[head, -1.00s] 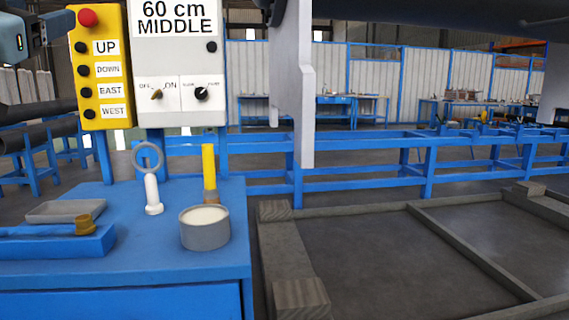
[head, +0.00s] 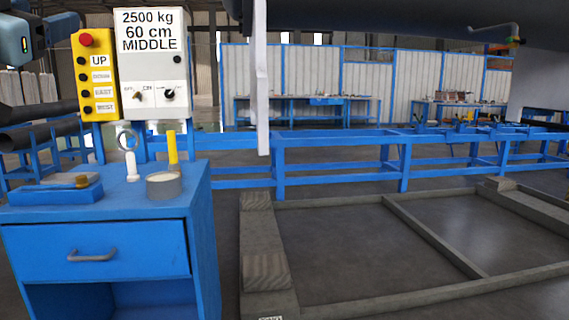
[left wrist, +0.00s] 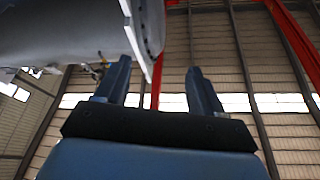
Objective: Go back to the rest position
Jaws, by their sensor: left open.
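My left gripper (head: 30,32) shows in part at the top left corner of the head view, beside the yellow control box. In the left wrist view my left gripper (left wrist: 160,85) points upward with its two blue fingers apart and nothing between them. A large grey flanged shell (left wrist: 70,30) with holes along its rim is at the upper left there, close to the left finger; I cannot tell whether they touch. A dark cylindrical body (head: 400,22) spans the top right of the head view. My right gripper is not in view.
A blue cabinet (head: 95,245) holds a ring-topped white tool (head: 130,165), a round tin (head: 164,186) and a yellow stick (head: 172,147). Behind are a yellow button box (head: 95,75) and a grey switch box (head: 152,60). A pale vertical plate (head: 262,80) hangs mid-view. Timber frames (head: 265,270) lie on the floor.

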